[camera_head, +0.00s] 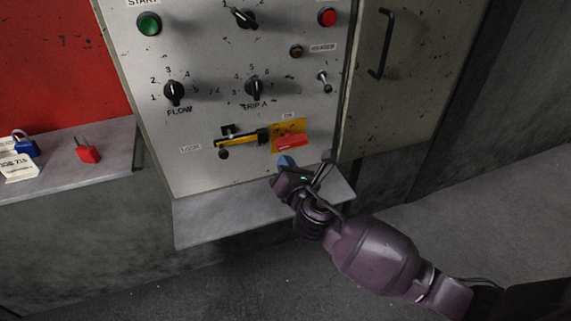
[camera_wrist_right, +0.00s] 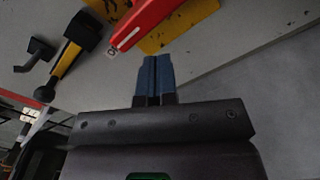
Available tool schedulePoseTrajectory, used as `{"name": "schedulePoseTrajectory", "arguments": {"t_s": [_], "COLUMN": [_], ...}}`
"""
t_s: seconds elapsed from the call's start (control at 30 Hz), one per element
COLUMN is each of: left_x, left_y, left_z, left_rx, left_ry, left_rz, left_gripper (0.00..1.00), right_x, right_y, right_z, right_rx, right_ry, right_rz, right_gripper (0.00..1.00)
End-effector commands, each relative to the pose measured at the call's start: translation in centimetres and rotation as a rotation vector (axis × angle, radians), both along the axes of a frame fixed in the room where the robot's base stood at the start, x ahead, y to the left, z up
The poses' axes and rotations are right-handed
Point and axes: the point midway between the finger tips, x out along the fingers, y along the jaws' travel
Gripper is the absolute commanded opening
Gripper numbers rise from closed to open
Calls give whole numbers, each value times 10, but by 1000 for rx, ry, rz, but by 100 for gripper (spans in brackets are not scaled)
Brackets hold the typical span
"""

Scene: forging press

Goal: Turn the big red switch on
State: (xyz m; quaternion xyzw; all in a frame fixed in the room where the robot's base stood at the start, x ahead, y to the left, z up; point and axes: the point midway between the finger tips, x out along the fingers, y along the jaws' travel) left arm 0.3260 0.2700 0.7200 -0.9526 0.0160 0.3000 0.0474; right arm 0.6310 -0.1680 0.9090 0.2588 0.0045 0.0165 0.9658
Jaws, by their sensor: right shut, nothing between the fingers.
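The big red switch (camera_head: 291,142) is a red handle on a yellow plate, low on the right side of the grey control panel. In the right wrist view the red handle (camera_wrist_right: 143,22) slants across the top, with the yellow plate behind it. My right gripper (camera_head: 285,161) is just below the switch, its blue fingers pointing up toward the panel. In the wrist view the two blue fingertips (camera_wrist_right: 154,62) are together and empty, a little below the red handle; I cannot tell whether they touch it. My left gripper is not in view.
A yellow-and-black lever (camera_head: 238,138) sits left of the switch. Knobs, a green button (camera_head: 149,24) and a toggle (camera_head: 324,82) are above. A ledge (camera_head: 225,210) juts out below. A side shelf (camera_head: 112,145) holds a red padlock (camera_head: 88,150) and a blue padlock (camera_head: 25,145).

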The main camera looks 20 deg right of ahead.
Motion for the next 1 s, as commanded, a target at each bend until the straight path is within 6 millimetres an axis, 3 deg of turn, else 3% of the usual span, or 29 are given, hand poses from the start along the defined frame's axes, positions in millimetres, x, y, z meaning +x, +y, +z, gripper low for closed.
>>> {"name": "schedulePoseTrajectory", "arguments": {"t_s": [0.53,1.0], "left_x": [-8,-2], "left_y": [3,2], "left_z": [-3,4], "left_rx": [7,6], "left_ry": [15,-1], "left_rz": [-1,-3], "left_gripper": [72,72], "right_x": [0,0], "right_y": [0,0], "right_z": [0,4], "right_rx": [0,0], "right_ry": [0,-1], "right_rz": [0,-1], "right_gripper": [0,0]}}
